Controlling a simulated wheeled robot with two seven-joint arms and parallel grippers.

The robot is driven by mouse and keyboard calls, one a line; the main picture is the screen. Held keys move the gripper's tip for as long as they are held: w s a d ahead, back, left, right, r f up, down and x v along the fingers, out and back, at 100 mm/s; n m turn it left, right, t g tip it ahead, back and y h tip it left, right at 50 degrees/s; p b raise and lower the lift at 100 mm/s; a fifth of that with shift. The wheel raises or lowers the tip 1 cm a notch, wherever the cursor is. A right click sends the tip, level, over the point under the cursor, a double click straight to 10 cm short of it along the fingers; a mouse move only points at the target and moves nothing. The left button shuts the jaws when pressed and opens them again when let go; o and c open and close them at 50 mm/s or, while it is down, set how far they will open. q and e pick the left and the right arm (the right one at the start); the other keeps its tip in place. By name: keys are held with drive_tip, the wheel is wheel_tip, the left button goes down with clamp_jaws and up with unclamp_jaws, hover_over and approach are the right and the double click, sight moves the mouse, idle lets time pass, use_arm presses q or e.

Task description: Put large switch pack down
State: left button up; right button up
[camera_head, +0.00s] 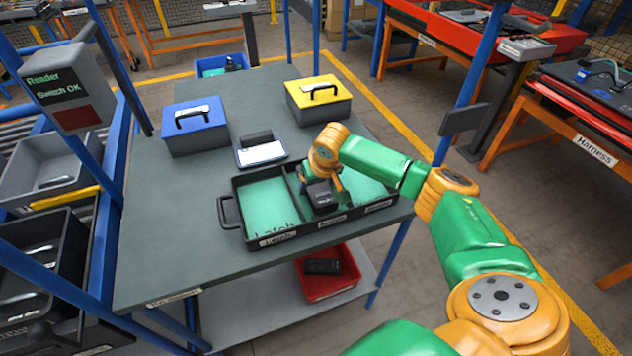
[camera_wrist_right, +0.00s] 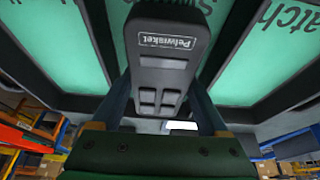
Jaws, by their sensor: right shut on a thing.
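My right gripper (camera_head: 322,186) is shut on a dark switch pack (camera_head: 321,196) over the middle compartment of the black tray (camera_head: 232,204). In the right wrist view the pack (camera_wrist_right: 163,60) shows a "Pelwraket" label and several keys, with a finger on each side. Green tray floor (camera_wrist_right: 225,75) shows around it; part of the printed word there is hidden by the pack. I cannot tell whether the pack touches the tray floor. The left compartment (camera_head: 270,203) holds no part and bears the word "Latch". My left gripper is not in view.
A blue case (camera_head: 195,132), a yellow case (camera_head: 318,100) and a white-faced device (camera_head: 261,153) stand behind the tray on the grey table (camera_head: 160,230). A reader box (camera_head: 68,85) at left shows "Switch OK". A red bin (camera_head: 328,278) sits on the lower shelf.

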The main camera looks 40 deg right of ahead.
drive_tip(key=shift+f, duration=0.15)
drive_tip(key=shift+s+f, duration=0.1)
drive_tip(key=shift+f, duration=0.1)
drive_tip(key=o, duration=1.4)
drive_tip(key=shift+s, duration=0.1)
drive_tip(key=v, duration=1.2)
drive_tip(key=shift+r, duration=0.2)
